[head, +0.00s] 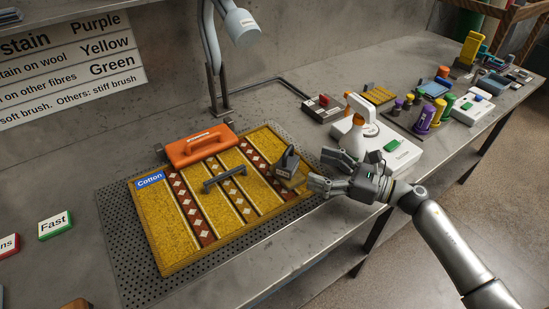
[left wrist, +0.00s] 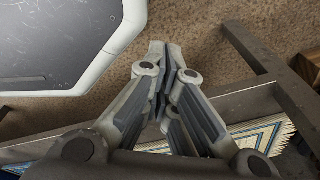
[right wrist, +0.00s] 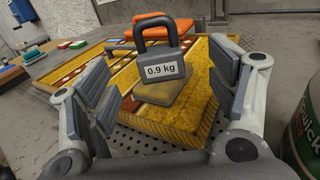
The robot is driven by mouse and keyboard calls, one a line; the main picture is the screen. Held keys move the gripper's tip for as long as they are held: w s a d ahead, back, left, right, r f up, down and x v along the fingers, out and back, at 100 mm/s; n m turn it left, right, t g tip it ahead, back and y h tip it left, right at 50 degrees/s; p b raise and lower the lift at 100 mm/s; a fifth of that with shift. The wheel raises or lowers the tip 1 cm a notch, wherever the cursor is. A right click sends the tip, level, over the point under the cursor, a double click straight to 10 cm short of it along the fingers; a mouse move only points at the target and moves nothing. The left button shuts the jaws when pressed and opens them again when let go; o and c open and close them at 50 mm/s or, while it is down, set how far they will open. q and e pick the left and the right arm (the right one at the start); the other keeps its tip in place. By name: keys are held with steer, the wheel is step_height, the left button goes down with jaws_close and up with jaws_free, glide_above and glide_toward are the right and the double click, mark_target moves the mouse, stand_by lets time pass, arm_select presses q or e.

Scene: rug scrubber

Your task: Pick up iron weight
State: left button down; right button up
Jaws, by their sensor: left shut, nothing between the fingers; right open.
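The iron weight (head: 287,163) is a dark grey block with a loop handle. It stands on the right edge of the yellow patterned rug (head: 165,237), near a tan pad under it. In the right wrist view the weight (right wrist: 162,68) shows a "0.9 kg" label and stands between the open fingers, a little beyond them. My right gripper (head: 325,172) is open and empty, just right of the weight. In the left wrist view my left gripper (left wrist: 168,55) is shut and empty, above the floor; it is not in the head view.
The rug lies on a perforated dark mat (head: 120,255). A green container (right wrist: 304,135) is close at the right.

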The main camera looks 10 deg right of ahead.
mark_target(287, 165)
steer(key=p+x, duration=0.1)
steer(key=x, duration=0.2)
steer(key=shift+w+r, duration=0.1)
steer(key=shift+r, duration=0.1)
steer(key=shift+w+a, duration=0.15)
steer(key=shift+a, duration=0.15)
steer(key=shift+w+a+p, duration=0.25)
steer(key=shift+a+p, duration=0.05)
steer(key=p+x, duration=0.2)
steer(key=x, duration=0.2)
steer(key=shift+a, duration=0.25)
steer(key=shift+w+a+f, duration=0.1)
steer(key=c, duration=0.9)
jaws_close()
arm_select(q)
steer(key=d+r, duration=0.1)
steer(key=s+d+r, duration=0.2)
steer(key=r, duration=0.1)
